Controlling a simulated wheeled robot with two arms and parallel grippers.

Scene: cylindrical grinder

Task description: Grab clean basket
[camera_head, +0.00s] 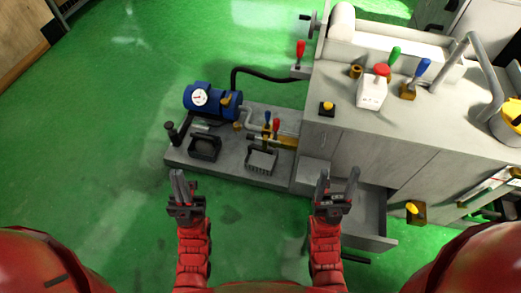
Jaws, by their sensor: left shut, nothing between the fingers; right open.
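Two small basket-like parts sit on a grey base unit on the floor. One is a dark square frame (205,147) at the left. The other is a grey slotted basket (262,161) with a dark rim, to its right. I cannot tell for sure which is the clean basket. My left gripper (181,178) is shut and empty, nearer to me than the unit's left front corner. My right gripper (338,180) is open and empty, in front of the machine's open drawer in the picture. Neither gripper appears to touch a basket.
The grey base unit (225,172) carries a blue motor (205,100) and red and blue levers (271,124). The large grey grinder (375,140) stands at the right with an open drawer (372,208). Green floor (90,140) at the left is clear.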

